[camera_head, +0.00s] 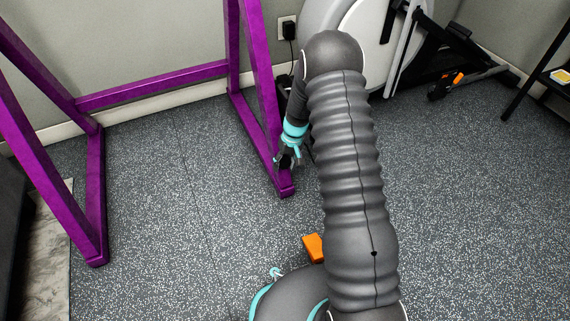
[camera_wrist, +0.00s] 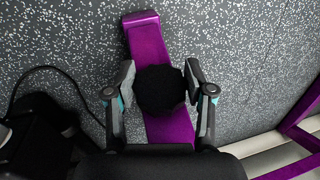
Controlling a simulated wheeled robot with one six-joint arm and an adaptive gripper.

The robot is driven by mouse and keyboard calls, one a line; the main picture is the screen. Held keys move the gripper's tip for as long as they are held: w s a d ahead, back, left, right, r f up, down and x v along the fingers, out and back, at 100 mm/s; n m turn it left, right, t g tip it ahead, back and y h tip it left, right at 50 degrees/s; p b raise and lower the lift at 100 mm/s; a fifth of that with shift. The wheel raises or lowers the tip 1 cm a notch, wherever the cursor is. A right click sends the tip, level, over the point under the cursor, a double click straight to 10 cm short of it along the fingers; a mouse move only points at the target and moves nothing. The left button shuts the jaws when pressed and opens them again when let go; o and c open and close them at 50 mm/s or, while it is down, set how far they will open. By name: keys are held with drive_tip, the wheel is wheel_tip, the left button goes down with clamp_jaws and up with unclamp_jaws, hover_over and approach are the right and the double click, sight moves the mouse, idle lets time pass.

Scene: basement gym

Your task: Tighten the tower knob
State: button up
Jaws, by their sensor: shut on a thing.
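The tower knob (camera_wrist: 160,91) is a round black knob in the middle of the wrist view, seen end-on above a purple foot beam (camera_wrist: 160,125). My gripper (camera_wrist: 160,78) is shut on it, with one finger at its left side and one at its right. In the head view my gripper (camera_head: 288,160) points down beside the purple tower frame (camera_head: 250,85), close to the right-hand foot. The knob cannot be made out there between the dark fingers. The knob's stem is hidden behind it in the wrist view.
A wall outlet with a black plug (camera_head: 289,30) is behind the frame. A grey and black exercise machine (camera_head: 385,40) stands at the back right. An orange block (camera_head: 313,247) lies on the floor beside my arm. A black cable (camera_wrist: 55,72) shows at left in the wrist view.

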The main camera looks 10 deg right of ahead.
drive_tip(key=m+y, duration=0.1)
drive_tip(key=y, duration=0.3)
drive_tip(key=shift+m, duration=0.4)
drive_tip(key=m+y, duration=0.2)
drive_tip(key=y, duration=0.3)
drive_tip(key=shift+t, duration=0.4)
drive_tip(key=m+t+y, duration=0.1)
drive_tip(key=m+y, duration=0.1)
drive_tip(key=y, duration=0.1)
drive_tip(key=shift+a+m+t+y, duration=0.1)
drive_tip(key=shift+m+t+y, duration=0.3)
drive_tip(key=shift+r+m+t+y, duration=0.15)
drive_tip(key=shift+m+t+y, duration=1.15)
drive_tip(key=shift+m+y, duration=0.15)
drive_tip(key=o, duration=1.2)
drive_tip(key=shift+a, duration=0.1)
